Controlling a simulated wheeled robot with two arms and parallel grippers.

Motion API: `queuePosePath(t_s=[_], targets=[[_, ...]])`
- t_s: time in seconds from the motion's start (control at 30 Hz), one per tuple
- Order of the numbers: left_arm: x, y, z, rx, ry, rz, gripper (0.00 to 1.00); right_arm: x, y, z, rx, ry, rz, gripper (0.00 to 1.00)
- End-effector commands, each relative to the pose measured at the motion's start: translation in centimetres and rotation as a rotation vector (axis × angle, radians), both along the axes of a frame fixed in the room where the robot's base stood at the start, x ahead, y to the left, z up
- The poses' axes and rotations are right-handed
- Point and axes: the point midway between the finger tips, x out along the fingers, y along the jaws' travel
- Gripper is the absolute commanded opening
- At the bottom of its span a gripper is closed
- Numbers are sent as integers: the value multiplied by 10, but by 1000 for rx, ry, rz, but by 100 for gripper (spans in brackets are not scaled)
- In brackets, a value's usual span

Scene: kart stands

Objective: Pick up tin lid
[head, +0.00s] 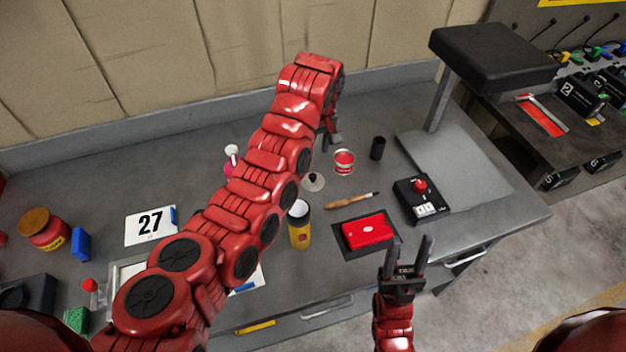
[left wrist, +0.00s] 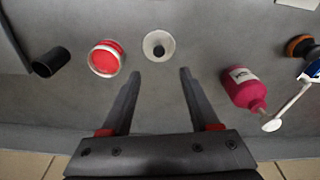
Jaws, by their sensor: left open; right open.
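The tin lid looks like a small pale round disc with a dark knob; it lies flat on the grey bench in the head view (head: 313,183). In the left wrist view the lid (left wrist: 149,40) sits just beyond the fingertips, centred between them. A red-topped round tin (head: 344,158) stands next to it and also shows in the left wrist view (left wrist: 104,58). My left gripper (left wrist: 160,73) is open and empty above the bench; in the head view its arm partly hides it. My right gripper (head: 411,245) is open and empty at the bench's front edge.
A black cup (head: 378,148), a brush (head: 352,200), a yellow can (head: 300,231), a red case (head: 367,231) and a switch box (head: 421,200) stand around. A pink bottle (left wrist: 244,88) is close to the left gripper. A stand with a black pad (head: 490,52) rises at right.

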Motion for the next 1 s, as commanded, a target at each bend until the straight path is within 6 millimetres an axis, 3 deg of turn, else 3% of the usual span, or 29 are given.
queuePosePath(t_s=[0.1,0.23,0.77,1.0], targets=[[1,0,-25,2,0,-1,62,0,0,-12,0,0,0,50],[3,1,-40,2,-2,-1,62,0,0,-22,0,0,0,50],[9,4,-83,3,3,-2,62,0,0,17,0,0,0,50],[12,5,-107,2,2,-2,62,0,0,21,0,0,0,50]])
